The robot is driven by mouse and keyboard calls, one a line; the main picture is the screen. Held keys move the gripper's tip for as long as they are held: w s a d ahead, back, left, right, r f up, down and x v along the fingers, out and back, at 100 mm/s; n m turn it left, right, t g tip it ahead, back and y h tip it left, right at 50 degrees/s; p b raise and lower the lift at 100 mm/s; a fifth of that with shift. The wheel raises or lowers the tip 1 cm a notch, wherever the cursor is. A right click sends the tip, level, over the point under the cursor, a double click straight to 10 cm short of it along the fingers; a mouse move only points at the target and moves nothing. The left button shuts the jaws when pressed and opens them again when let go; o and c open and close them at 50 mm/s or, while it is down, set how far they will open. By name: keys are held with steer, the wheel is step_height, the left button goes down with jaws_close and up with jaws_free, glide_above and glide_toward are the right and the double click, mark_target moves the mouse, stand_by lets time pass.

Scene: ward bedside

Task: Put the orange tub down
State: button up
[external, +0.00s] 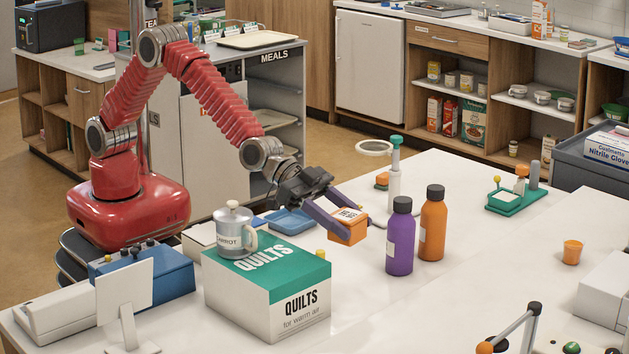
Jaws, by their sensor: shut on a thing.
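The orange tub (347,232), a small box-like tub with a pale printed label on top, is between the purple fingers of my gripper (345,215). My gripper is shut on it. The tub is over the white table (455,305), left of the purple bottle. I cannot tell whether its underside touches the table or hangs a little above it.
A purple bottle (400,240) and an orange bottle (432,225) stand close on the right. A QUILTS box (265,290) with a lidded mug (232,232) stands at front left. The table's front middle is clear.

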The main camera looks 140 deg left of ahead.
steer(key=shift+s+a+r+n+y, duration=0.15)
steer(key=shift+a+r+n+y, duration=0.35)
steer(key=shift+a+r+y, duration=0.15)
steer(key=s+a+f+n+g+y, duration=0.3)
steer(key=s+a+n+g+y, duration=0.1)
steer(key=s+a, duration=0.3)
steer(key=s+a+f+n+g+y, duration=0.3)
steer(key=s+a+n, duration=0.4)
steer(key=s, duration=0.4)
steer(key=shift+a+g+y, duration=0.6)
steer(key=shift+a+y, duration=0.1)
steer(key=shift+y, duration=0.45)
steer(key=shift+s+f, duration=0.1)
steer(key=shift+f, duration=3.05)
steer(key=shift+f, duration=1.85)
